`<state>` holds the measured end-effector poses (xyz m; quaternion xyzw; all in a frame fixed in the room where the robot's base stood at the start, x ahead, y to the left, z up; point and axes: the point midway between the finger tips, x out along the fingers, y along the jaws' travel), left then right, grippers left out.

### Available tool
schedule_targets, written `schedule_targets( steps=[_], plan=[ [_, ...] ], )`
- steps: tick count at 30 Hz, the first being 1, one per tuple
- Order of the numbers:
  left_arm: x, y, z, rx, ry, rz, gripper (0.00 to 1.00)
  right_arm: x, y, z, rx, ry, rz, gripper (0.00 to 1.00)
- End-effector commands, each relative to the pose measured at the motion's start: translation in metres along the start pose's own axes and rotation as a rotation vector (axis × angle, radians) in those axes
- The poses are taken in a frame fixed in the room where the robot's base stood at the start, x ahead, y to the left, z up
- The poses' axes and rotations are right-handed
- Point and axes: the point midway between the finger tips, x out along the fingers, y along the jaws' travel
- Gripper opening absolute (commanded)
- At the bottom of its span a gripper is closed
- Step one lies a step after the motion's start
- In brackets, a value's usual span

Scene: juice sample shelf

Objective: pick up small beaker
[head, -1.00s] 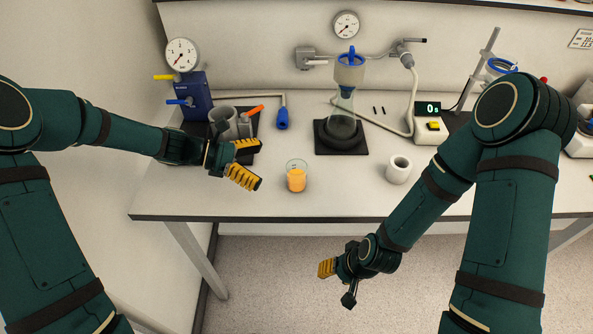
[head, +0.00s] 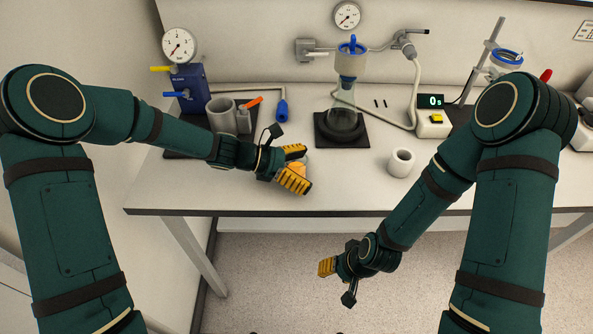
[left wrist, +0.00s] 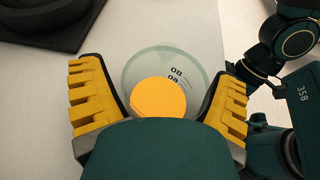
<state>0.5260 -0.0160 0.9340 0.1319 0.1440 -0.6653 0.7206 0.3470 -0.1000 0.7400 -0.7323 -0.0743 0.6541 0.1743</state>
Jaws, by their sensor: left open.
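The small beaker with orange juice stands on the bench. In the head view only a bit of the beaker (head: 298,170) shows between the yellow fingers. My left gripper (head: 294,168) is open, with its fingers on either side of the beaker. In the left wrist view the beaker (left wrist: 160,62) shows its glass rim, printed marks and orange juice between the fingers of the left gripper (left wrist: 158,105). Gaps show on both sides, and its lower part is hidden by the gripper. My right gripper (head: 338,278) hangs in front of the bench, apart from the beaker; its jaw state is unclear.
A flask (head: 343,118) stands on a black mat behind the beaker. A white cylinder (head: 400,164) is to the right. Grey cups (head: 222,115) and a blue pump (head: 190,90) with a gauge stand to the left. The bench front edge (head: 250,211) is near.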

Motion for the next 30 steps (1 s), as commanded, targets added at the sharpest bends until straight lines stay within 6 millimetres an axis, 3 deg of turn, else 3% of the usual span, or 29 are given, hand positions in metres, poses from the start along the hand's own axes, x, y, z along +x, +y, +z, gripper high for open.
schedule_targets(
  steps=[5,8,12,13,30],
  plan=[
    [-0.0001,0.0004,0.0006,0.001,0.000,0.001,0.89,-0.0004,-0.0002,-0.0002,0.000,0.000,0.000,0.47],
    [-0.0002,0.0004,0.0005,0.001,0.000,0.001,0.59,-0.0004,-0.0002,-0.0002,0.000,0.000,0.000,0.47],
    [-0.0003,0.0004,0.0005,0.000,0.000,0.001,0.10,-0.0004,-0.0002,-0.0002,0.000,0.000,0.000,0.47],
    [-0.0004,0.0004,0.0005,0.000,0.000,0.001,0.04,-0.0004,-0.0002,-0.0002,0.000,0.000,0.000,0.47],
    [-0.0028,0.0006,0.0063,0.002,-0.001,0.001,0.04,-0.0021,-0.0008,0.0000,0.000,0.000,0.000,0.47]
  ],
)
